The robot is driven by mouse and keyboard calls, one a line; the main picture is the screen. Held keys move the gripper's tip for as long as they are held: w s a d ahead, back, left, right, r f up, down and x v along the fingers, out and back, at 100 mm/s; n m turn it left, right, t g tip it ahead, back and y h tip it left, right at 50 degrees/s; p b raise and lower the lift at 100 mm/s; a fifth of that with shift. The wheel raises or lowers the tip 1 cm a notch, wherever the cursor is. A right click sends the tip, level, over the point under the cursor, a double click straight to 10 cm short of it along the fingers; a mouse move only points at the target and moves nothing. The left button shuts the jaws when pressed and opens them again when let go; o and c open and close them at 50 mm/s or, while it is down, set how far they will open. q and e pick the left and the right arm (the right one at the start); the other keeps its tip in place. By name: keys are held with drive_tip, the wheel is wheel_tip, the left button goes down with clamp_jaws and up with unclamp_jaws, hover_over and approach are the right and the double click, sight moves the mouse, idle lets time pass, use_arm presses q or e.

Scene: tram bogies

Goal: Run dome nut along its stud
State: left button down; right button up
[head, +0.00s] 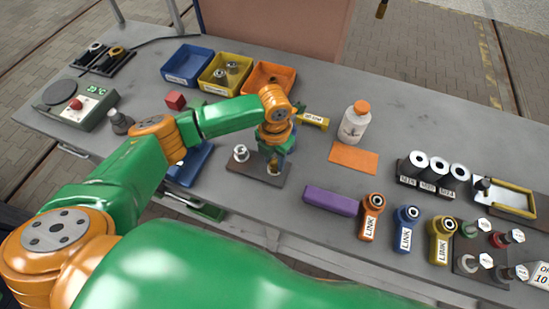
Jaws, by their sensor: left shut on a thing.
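A dark plate (258,175) lies on the grey bench near its front edge, at the middle of the head view. My left gripper (273,165) points down over the right part of this plate. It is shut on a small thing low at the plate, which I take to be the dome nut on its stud. The fingers hide most of it, so I cannot tell how far along the stud it sits. A silvery nut (240,153) shows at the left part of the plate, apart from the gripper. My right gripper is not in view.
Blue, yellow and orange bins (188,64) stand behind. A white bottle (354,124) with an orange cap is to the right. A purple block (330,200) and orange, blue and yellow links (406,230) lie front right. A blue tray (190,166) is close on the left.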

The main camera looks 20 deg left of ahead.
sight(274, 163)
use_arm(q)
drive_tip(key=m, duration=0.2)
drive_tip(key=shift+w+m, duration=0.15)
drive_tip(key=shift+m, duration=0.15)
drive_tip(key=shift+m+b, duration=0.9)
drive_tip(key=shift+m, duration=0.1)
drive_tip(key=shift+m+b, duration=0.6)
drive_tip(key=shift+m, duration=0.1)
drive_tip(key=shift+r, duration=0.1)
drive_tip(key=c, duration=0.5)
unclamp_jaws()
wheel_tip(274, 163, up, 6)
drive_tip(key=shift+r+b, duration=0.1)
drive_tip(key=shift+b, duration=0.75)
drive_tip(key=shift+r, duration=0.4)
